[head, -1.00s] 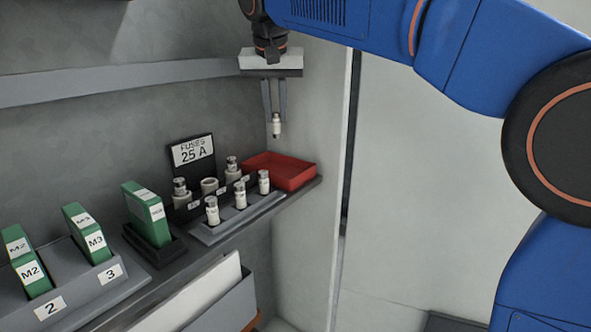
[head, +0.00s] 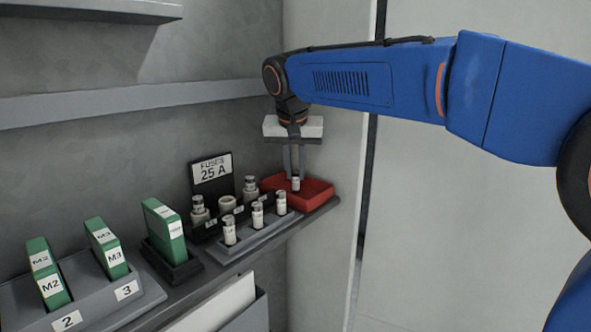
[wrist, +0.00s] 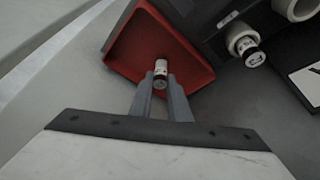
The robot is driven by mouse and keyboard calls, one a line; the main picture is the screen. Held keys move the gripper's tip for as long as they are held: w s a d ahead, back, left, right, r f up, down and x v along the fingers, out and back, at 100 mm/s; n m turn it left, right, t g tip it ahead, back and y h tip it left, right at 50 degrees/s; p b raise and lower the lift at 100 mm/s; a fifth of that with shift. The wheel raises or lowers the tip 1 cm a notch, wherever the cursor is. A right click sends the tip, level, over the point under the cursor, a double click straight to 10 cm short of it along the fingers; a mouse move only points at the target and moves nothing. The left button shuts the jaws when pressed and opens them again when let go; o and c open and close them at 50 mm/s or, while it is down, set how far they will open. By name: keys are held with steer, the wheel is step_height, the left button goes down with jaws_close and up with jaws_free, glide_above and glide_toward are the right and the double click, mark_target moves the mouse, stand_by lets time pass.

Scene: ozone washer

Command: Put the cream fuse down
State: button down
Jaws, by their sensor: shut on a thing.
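The cream fuse (head: 296,184) is a small upright cylinder with a metal cap, held between the fingertips of my gripper (head: 296,178). In the wrist view the fuse (wrist: 160,72) sits between the two grey fingers (wrist: 160,84), which are shut on it. It is over the red tray (head: 320,192), which also shows in the wrist view (wrist: 193,45). The fuse's lower end is low over or inside the tray; I cannot tell whether it touches the floor.
Left of the tray stands a black fuse holder (head: 214,176) labelled "FUSES 25 A", with fuses in some of its sockets. A grey rack (head: 262,234) in front holds three fuses. Green modules (head: 164,232) stand further left. A wall (head: 330,130) rises close behind and right.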

steer(key=shift+f, duration=0.1)
steer(key=c, duration=1.7)
jaws_free()
steer(key=shift+o, duration=0.2)
steer(key=v, duration=1.2)
